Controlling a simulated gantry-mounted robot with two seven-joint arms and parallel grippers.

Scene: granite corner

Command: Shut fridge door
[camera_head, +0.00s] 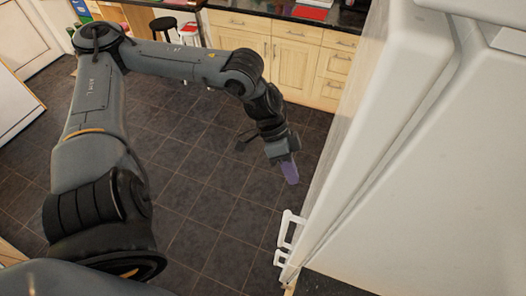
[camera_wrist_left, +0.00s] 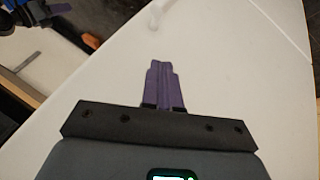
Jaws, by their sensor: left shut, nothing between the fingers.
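The white fridge (camera_head: 450,190) fills the right side of the head view. Its door (camera_head: 372,95) faces left, with white handles (camera_head: 287,235) low in the picture. A narrow seam shows between door and body; I cannot tell how far the door stands from the body. My left gripper (camera_head: 290,173) has purple fingers, shut and empty, pointing down to the left of the door. In the left wrist view the shut fingers (camera_wrist_left: 165,84) point at a broad white surface (camera_wrist_left: 235,60), apparently the door. Contact cannot be told.
Wooden cabinets (camera_head: 290,55) with a dark worktop stand at the back. The dark tiled floor (camera_head: 215,215) is clear between my left arm and the fridge.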

